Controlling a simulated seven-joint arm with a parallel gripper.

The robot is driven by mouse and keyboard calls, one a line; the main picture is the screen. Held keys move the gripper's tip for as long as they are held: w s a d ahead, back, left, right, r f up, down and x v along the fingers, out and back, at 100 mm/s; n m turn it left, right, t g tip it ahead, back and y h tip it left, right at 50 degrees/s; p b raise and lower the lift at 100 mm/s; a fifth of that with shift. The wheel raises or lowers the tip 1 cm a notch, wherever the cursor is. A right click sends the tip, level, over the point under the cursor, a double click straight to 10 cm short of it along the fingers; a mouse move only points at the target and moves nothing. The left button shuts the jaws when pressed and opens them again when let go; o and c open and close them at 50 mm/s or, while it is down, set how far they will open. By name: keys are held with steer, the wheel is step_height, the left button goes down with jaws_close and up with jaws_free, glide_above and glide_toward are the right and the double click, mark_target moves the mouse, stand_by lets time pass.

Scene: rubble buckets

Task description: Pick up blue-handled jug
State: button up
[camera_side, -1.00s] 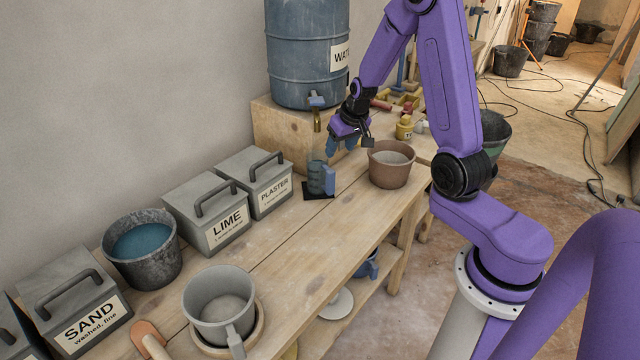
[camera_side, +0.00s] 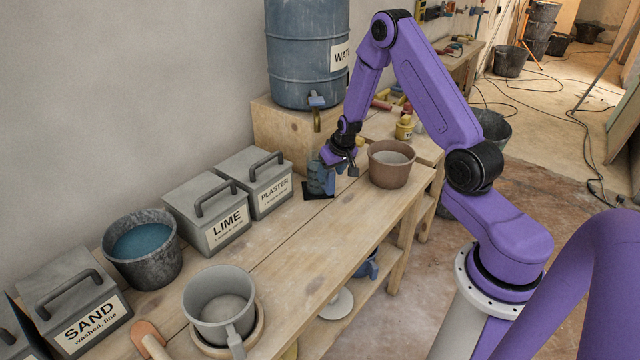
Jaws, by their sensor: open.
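The blue-handled jug (camera_side: 316,181) stands upright on a small dark square mat (camera_side: 317,195) on the bench, below the tap of the water barrel. It is a small bluish jug with its blue handle on the right side. My gripper (camera_side: 338,168) is open and right at the jug's handle, with its fingers partly covering the handle and upper part. I cannot tell whether the fingers touch it.
A brown bucket (camera_side: 391,175) stands close to the right of my gripper. The PLASTER box (camera_side: 270,195) and LIME box (camera_side: 228,236) stand to the left. The water barrel (camera_side: 300,60) is behind on a wooden block. The bench's front middle is clear.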

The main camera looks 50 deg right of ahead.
mark_target(328, 180)
steer(key=shift+d+x, duration=0.2)
steer(key=shift+x, duration=2.6)
steer(key=shift+s, duration=0.15)
jaws_close()
